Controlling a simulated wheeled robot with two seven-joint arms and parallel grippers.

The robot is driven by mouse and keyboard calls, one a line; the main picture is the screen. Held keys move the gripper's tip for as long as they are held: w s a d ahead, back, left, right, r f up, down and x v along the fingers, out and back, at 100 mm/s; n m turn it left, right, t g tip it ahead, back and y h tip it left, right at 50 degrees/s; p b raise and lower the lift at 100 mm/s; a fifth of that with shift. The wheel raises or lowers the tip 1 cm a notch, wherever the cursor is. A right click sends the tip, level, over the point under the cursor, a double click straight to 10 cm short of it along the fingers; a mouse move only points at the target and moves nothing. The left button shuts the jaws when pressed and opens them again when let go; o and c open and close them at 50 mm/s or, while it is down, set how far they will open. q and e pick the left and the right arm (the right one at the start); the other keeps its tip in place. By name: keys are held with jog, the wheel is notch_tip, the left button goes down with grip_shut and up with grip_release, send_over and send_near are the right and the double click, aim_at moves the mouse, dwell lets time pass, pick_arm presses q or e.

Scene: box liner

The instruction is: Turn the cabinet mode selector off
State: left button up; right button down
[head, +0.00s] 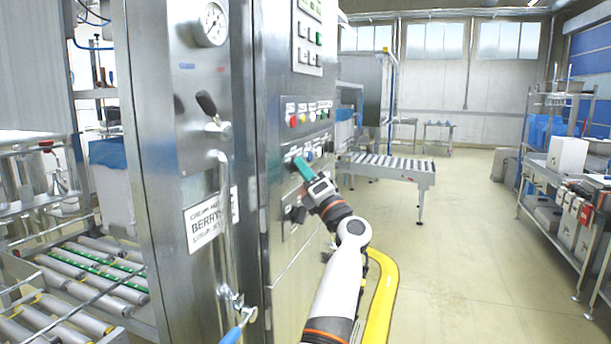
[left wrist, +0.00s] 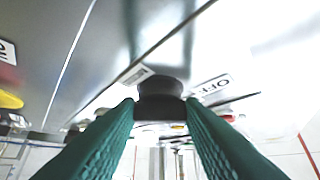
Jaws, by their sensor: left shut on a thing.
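The cabinet's control panel (head: 306,140) is on the side face of the steel cabinet. My left gripper (head: 301,166) reaches its lower row of switches, with its green fingers at the panel. In the left wrist view, the left gripper (left wrist: 160,112) is shut on the black selector knob (left wrist: 160,86), one finger on each side. A white label reading OFF (left wrist: 212,86) is to the right of the knob. Another small label (left wrist: 137,75) is to the left, too blurred to read. The fingers and arm hide the knob in the head view. My right gripper is not in view.
Coloured buttons (head: 306,118) sit in a row above the gripper. A pressure gauge (head: 209,25) and a black-tipped lever (head: 208,105) are on the cabinet front. A roller conveyor (head: 389,166) stands beyond the cabinet. The floor (head: 470,240) to the right is clear.

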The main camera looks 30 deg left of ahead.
pick_arm(q)
jog(key=o, duration=1)
jog(key=b+v, duration=0.2)
jog(key=v, duration=1)
